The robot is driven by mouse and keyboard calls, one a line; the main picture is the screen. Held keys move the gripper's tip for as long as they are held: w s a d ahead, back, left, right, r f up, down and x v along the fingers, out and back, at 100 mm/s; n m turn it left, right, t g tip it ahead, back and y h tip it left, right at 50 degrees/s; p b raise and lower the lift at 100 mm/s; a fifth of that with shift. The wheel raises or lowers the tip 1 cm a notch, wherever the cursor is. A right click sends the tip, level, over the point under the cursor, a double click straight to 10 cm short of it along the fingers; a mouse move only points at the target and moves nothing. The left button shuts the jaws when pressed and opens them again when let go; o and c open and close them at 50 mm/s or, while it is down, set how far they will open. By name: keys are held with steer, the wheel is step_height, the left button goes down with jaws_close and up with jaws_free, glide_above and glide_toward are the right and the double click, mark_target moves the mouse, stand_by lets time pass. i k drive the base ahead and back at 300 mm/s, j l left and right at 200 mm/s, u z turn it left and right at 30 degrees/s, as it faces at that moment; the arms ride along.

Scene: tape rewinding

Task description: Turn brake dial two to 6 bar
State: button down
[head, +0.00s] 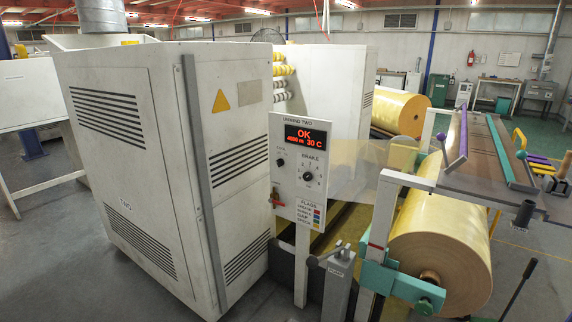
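The white control panel (284,205) headed "UNWIND TWO" stands on a post in the middle of the head view. Its brake dial (307,176) is a small round black knob under the word "BRAKE", with small scale marks around it. The knob's pointer and the scale figures are too small to read. Above it, a red-lit display (305,135) reads "OK" and what looks like "4000 m 30 C". A smaller black knob (280,162) sits to the left of the dial. My gripper is not in view.
A large white cabinet (150,110) marked "TWO" stands left of the panel. Right of it are a yellow film roll (445,245) on a teal-fitted stand and a bench (495,160) with coloured bars. A grey post (338,288) stands in front. Grey floor (60,235) is clear at left.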

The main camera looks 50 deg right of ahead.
mark_target(307, 176)
steer(key=i+z, duration=0.5)
steer(key=i+j+z, duration=0.35)
steer(key=i+z, duration=0.15)
steer(key=z, duration=0.15)
steer(key=i, duration=0.05)
